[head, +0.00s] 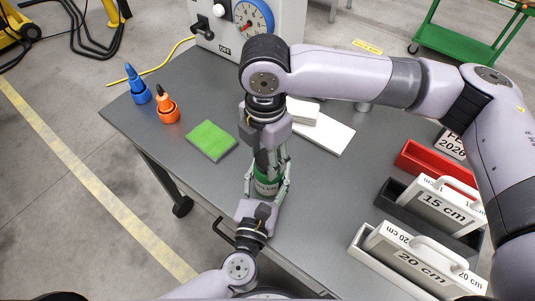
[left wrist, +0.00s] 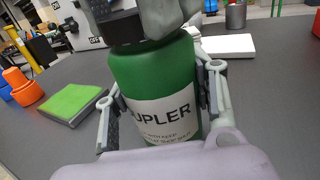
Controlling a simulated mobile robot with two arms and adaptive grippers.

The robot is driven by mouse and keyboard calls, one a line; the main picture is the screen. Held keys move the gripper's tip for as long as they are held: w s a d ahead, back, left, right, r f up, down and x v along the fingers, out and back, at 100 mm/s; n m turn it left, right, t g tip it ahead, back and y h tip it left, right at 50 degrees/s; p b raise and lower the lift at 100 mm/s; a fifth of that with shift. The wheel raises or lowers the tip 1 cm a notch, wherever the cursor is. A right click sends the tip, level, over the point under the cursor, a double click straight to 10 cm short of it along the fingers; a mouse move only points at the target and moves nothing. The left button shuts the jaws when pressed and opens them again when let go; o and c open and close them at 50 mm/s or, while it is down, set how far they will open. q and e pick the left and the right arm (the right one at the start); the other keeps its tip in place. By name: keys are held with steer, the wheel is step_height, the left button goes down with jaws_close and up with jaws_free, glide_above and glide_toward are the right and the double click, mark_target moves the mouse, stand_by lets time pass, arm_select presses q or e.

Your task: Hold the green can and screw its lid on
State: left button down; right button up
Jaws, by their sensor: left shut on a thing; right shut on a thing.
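The green can (head: 265,186) stands upright at the near edge of the grey table, with a white label reading "UPLER" in the left wrist view (left wrist: 155,85). My left gripper (head: 267,182) is shut around the can's sides from the near side, one finger on each side. My right gripper (head: 269,158) points down from above and is shut at the can's top. In the left wrist view its grey fingers and a dark piece (left wrist: 118,27) cover the can's top. The lid is mostly hidden between the fingers, so I cannot tell how it sits.
A green pad (head: 211,140), blue bottle (head: 138,88) and orange bottle (head: 167,106) stand left on the table (head: 315,215). White blocks (head: 328,133) lie behind my right gripper. Red (head: 432,162), black and white trays with marked blocks fill the right side. A dial machine (head: 250,20) stands behind.

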steer(key=m, duration=0.4)
steer(key=shift+w+a, duration=0.1)
steer(key=shift+w, duration=0.05)
steer(key=m, duration=0.4)
steer(key=shift+w, duration=0.15)
steer(key=m, duration=0.5)
steer(key=shift+w+m, duration=0.2)
steer(key=shift+m, duration=0.2)
steer(key=m, duration=0.4)
steer(key=shift+w, duration=0.15)
steer(key=m, duration=0.3)
steer(key=shift+d+m, duration=0.25)
steer(key=shift+m, duration=0.05)
steer(key=m, duration=0.4)
steer(key=shift+w+d, duration=0.1)
steer(key=m, duration=0.3)
steer(key=shift+d+m, duration=0.2)
steer(key=shift+m, duration=0.1)
steer(key=o, duration=0.9)
steer(key=shift+c, duration=0.2)
